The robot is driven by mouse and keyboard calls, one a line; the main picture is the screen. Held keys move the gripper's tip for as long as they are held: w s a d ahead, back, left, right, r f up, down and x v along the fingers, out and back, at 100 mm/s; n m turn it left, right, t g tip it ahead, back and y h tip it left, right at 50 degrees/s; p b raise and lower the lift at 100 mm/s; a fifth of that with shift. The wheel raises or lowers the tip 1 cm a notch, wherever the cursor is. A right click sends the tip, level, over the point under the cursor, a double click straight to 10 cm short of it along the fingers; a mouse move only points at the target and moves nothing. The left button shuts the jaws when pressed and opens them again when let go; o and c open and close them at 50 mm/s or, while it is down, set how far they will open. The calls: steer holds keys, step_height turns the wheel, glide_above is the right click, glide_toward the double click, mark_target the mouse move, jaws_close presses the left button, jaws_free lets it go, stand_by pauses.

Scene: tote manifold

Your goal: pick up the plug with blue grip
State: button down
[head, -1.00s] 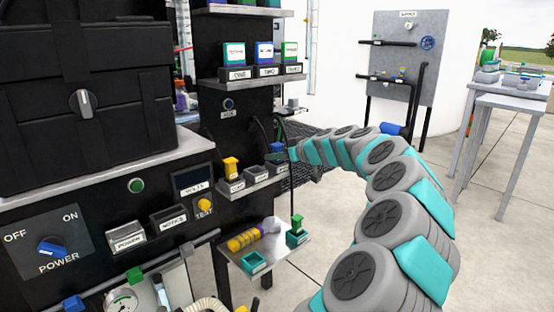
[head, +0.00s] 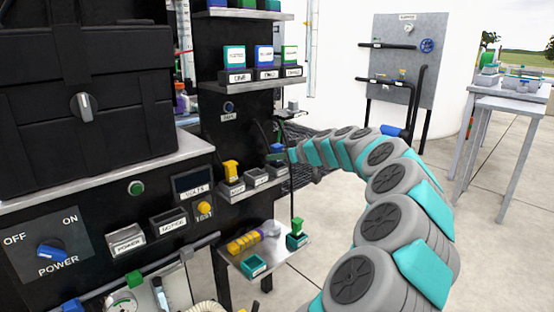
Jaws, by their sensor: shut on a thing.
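The plug with blue grip (head: 278,149) is at the right end of a small shelf of labelled sockets, beyond the middle socket. My gripper (head: 276,157) reaches in from the right at the end of my arm and is shut on the blue plug. The fingertips are small and dark here, and they partly hide the lower part of the plug. I cannot tell whether the plug is still seated in its socket or clear of it. A plug with yellow grip (head: 231,170) stands upright in the left socket of the same shelf.
A dark cable hangs beside my gripper. A shelf (head: 262,83) with labelled boxes is above. Open floor lies to the right.

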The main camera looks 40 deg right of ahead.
mark_target(279, 146)
step_height(279, 146, up, 3)
steer(key=shift+f, duration=0.15)
steer(key=shift+s+r, duration=0.2)
steer(key=s+a, duration=0.1)
steer(key=s, duration=0.6)
steer(key=s+a+r, duration=0.1)
steer(key=s+a, duration=0.1)
steer(key=s, duration=0.6)
steer(key=shift+s+a+r+b, duration=0.15)
steer(key=shift+a+b, duration=0.15)
steer(key=shift+b, duration=0.15)
steer(key=shift+r, duration=0.1)
steer(key=shift+r, duration=0.95)
steer(key=shift+f, duration=0.1)
